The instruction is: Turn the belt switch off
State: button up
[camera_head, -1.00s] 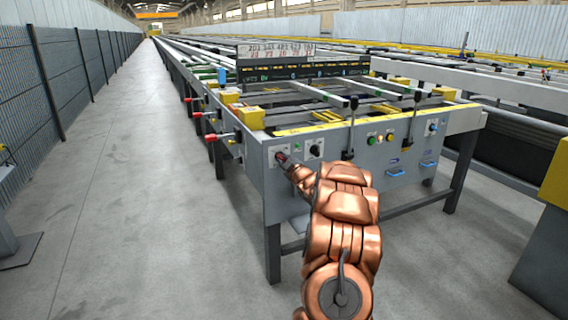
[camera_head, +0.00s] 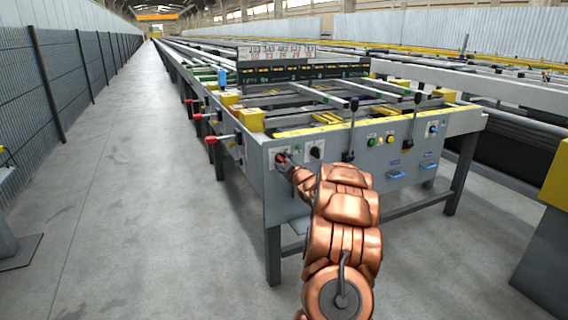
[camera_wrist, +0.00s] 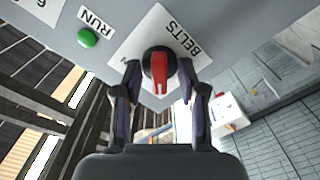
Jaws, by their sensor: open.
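The belt switch (camera_wrist: 160,68) is a round black knob with a red handle on a white plate (camera_wrist: 190,28) lettered BELTS. In the wrist view its red handle points down the picture, between the fingers of my gripper (camera_wrist: 160,98). My gripper is open, one finger on each side of the knob. I cannot tell whether the fingers touch it. In the head view, my gripper (camera_head: 289,166) is at the left end of the table's front panel and partly covers the switch (camera_head: 281,157). Part of the plate's lettering is hidden.
A green RUN button (camera_wrist: 87,38) sits beside the switch plate. A black knob (camera_head: 317,150) is to its right on the panel. Red-tipped levers (camera_head: 211,139) stick out from the table's left side. The grey floor aisle (camera_head: 130,170) on the left is clear.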

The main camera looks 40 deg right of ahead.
jog(key=v, duration=1.2)
jog(key=shift+w, duration=0.1)
dwell(0.4)
jog(key=s+a+r+m+g+y+p, duration=0.1)
jog(key=s+a+r+g+p, duration=0.15)
jog(key=a+r+p, duration=0.45)
jog(key=s+a+r+m+g+p, duration=0.1)
jog(key=a+r+m+g+p, duration=0.25)
jog(key=a, duration=0.65)
jog(key=s+a+r+n+g+y+p, duration=0.1)
jog(key=s+a+r+g+p, duration=0.2)
jog(key=a+p, duration=0.5)
jog(key=s+a+r+g+y+p, duration=0.1)
jog(key=s+a+r+g+p, duration=0.2)
jog(key=s+a, duration=0.4)
jog(key=s+a+r+m+g+y+p, duration=0.1)
jog(key=s+a+r+g+p, duration=0.2)
jog(key=s, duration=1.1)
jog(key=s+a+r+m+g+y+p, duration=0.1)
jog(key=s+a+r+g+p, duration=0.2)
jog(key=s+a+r+p, duration=0.5)
jog(key=s+a, duration=0.2)
jog(key=a, duration=0.3)
jog(key=shift+s+a+r+g+y+p, duration=0.15)
jog(key=shift+s+r+g+y+p, duration=0.15)
jog(key=shift+g+y, duration=0.1)
jog(key=shift+a, duration=0.2)
